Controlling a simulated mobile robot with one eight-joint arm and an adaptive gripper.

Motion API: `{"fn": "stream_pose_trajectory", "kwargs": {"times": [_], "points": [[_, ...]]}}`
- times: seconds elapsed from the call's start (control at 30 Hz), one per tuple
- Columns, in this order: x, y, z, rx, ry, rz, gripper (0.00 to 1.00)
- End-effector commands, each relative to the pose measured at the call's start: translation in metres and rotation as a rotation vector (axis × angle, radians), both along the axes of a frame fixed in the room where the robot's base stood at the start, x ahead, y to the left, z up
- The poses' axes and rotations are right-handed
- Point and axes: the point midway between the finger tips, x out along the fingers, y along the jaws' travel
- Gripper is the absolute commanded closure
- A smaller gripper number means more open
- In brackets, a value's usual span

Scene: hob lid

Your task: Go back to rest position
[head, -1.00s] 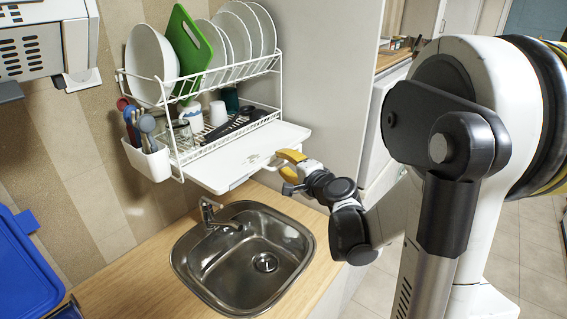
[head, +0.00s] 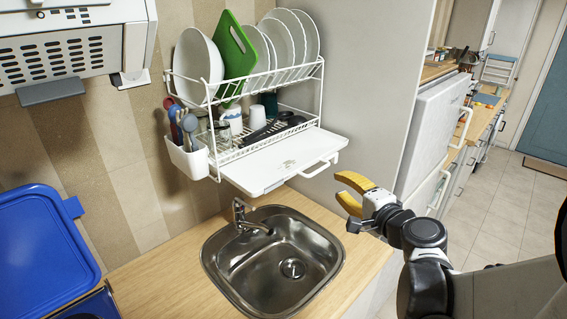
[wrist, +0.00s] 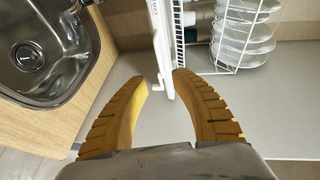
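My gripper (head: 341,187) is at the right of the dish rack in the head view, with its two yellow fingers pointing left. The fingers are apart with nothing held between them. In the wrist view, my gripper (wrist: 160,80) shows a clear gap between its fingertips. The white pull-out tray (head: 270,172) under the rack stands out toward the room, and its handle (head: 318,168) is just left of my fingertips, not touching them. In the wrist view the tray (wrist: 160,35) is seen edge-on beyond the fingers.
The dish rack (head: 322,95) holds plates, a bowl, a green board and cups. Below it are the sink (head: 215,258) and wooden counter (head: 150,272). A tall grey panel (head: 378,70) stands behind my gripper. A blue lid (head: 40,245) is at the left.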

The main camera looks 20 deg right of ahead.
Motion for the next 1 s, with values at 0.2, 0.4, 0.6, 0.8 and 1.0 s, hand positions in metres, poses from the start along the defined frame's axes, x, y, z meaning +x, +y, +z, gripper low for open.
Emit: {"fn": "stream_pose_trajectory", "kwargs": {"times": [0.2, 0.4, 0.6, 0.8, 1.0], "points": [[0.0, 0.003, -0.002, -0.007, 0.006, 0.007, 0.69], [-0.003, 0.074, -0.048, -0.223, 0.159, 0.198, 0.69], [-0.057, 0.166, -0.128, -0.706, 0.416, 0.551, 0.69], [-0.116, 0.185, -0.169, -1.121, 0.571, 0.77, 0.69], [-0.136, 0.18, -0.175, -1.283, 0.623, 0.828, 0.69]]}}
